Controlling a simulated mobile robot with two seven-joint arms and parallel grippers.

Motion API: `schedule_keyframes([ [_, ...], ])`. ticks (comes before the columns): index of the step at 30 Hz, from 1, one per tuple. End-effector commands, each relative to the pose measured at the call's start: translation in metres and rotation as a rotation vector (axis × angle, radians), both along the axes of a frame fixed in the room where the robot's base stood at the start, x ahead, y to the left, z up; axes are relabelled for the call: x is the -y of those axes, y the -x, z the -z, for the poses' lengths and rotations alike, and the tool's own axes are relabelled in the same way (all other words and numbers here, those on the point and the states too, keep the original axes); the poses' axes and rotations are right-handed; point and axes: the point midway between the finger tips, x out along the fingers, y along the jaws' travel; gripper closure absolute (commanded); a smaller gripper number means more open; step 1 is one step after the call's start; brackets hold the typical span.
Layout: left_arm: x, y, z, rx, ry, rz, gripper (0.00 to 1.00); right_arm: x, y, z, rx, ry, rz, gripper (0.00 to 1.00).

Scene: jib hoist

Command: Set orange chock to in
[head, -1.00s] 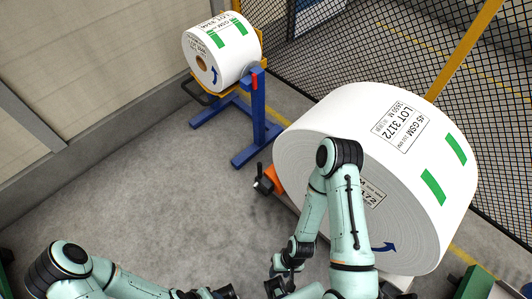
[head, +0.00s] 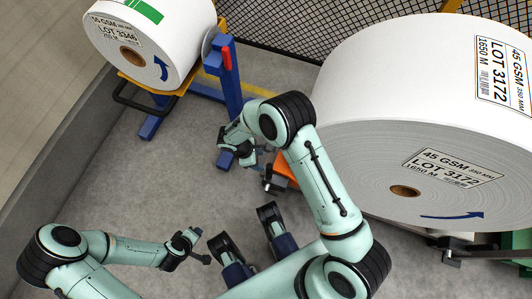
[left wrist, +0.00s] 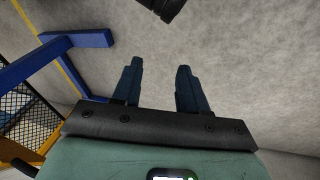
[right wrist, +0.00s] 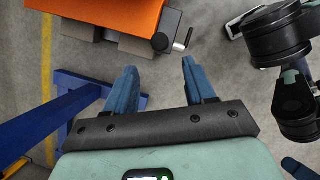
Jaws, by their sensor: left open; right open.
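The orange chock (head: 284,168) sits low at the near left edge of the large white roll (head: 415,130), partly hidden by my right arm.
A blue stand (head: 232,85) with a red piece holds a smaller white roll (head: 150,40) at upper left. Its blue leg (right wrist: 40,130) lies left in the right wrist view. A mesh fence (head: 290,38) runs behind. The grey floor (head: 130,180) between is clear.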

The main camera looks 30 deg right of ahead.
Motion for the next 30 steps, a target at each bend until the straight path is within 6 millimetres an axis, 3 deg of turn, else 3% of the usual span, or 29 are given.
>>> schedule_keyframes([
  [6, -0.006, -0.009, 0.007, 0.023, -0.014, -0.011, 0.57, 0.012, 0.005, 0.027, -0.004, 0.007, -0.004, 0.45],
  [18, -0.011, 0.031, 0.044, -0.111, -0.006, -0.015, 0.57, 0.039, 0.017, 0.101, -0.003, 0.005, -0.002, 0.45],
  [24, -0.012, 0.041, 0.051, -0.145, -0.004, -0.018, 0.57, 0.046, 0.02, 0.117, -0.001, 0.005, -0.002, 0.45],
  [30, -0.013, 0.043, 0.052, -0.151, -0.003, -0.018, 0.57, 0.047, 0.02, 0.12, 0.0, 0.004, -0.002, 0.45],
])
